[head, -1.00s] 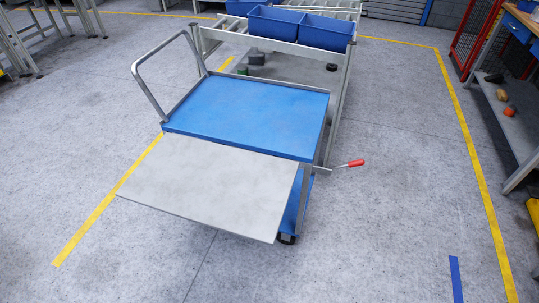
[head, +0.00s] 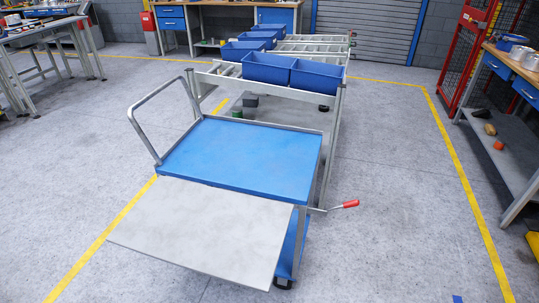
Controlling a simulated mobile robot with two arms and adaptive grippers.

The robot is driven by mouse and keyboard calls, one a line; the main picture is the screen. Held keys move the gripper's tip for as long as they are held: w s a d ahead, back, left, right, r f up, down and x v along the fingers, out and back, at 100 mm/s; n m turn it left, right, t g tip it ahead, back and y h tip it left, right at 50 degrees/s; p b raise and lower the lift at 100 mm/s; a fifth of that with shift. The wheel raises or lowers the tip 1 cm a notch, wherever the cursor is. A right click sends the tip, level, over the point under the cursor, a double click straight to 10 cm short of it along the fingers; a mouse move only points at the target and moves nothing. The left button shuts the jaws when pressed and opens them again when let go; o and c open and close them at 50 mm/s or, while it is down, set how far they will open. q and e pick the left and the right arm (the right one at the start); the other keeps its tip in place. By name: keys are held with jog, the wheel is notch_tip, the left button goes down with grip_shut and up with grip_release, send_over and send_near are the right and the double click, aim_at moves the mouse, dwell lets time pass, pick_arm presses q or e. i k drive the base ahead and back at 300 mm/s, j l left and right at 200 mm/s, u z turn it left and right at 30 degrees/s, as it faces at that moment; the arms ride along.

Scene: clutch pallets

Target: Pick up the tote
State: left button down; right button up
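Several blue totes stand on a metal roller rack beyond the cart. The two nearest, a left tote (head: 268,71) and a right tote (head: 317,77), sit side by side at the rack's near end. More blue totes (head: 243,49) stand farther back on the rack. I cannot see inside the near totes well. Neither of my grippers is in the head view.
A blue-topped cart (head: 240,158) with a loop handle and a grey front panel (head: 205,228) stands between me and the rack (head: 334,120). A red-tipped lever (head: 344,205) sticks out at its right. A workbench (head: 515,130) stands at right. Floor on both sides is open.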

aim_at(318, 76)
jog(key=u, duration=0.25)
jog(key=i+l+u, duration=0.15)
jog(key=u, duration=0.15)
jog(key=i+l+u, duration=0.1)
jog(key=l+u, duration=0.5)
jog(key=l, duration=0.15)
jog(key=i, duration=0.05)
